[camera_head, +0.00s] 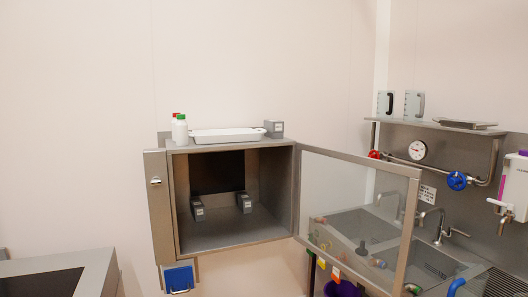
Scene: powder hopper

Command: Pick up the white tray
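The white tray (227,135) is a shallow, wide tray lying flat on top of a steel wall cabinet (235,245), near the picture's centre. Nothing lies in it that I can make out. Neither of my grippers is in view, and nothing is touching the tray from my side.
A white bottle with a green cap (181,130) stands left of the tray, with a red-capped one behind. A grey block (274,129) stands at its right. The cabinet's glass door (358,213) hangs open to the right. A sink (437,262) and shelf (440,126) are farther right.

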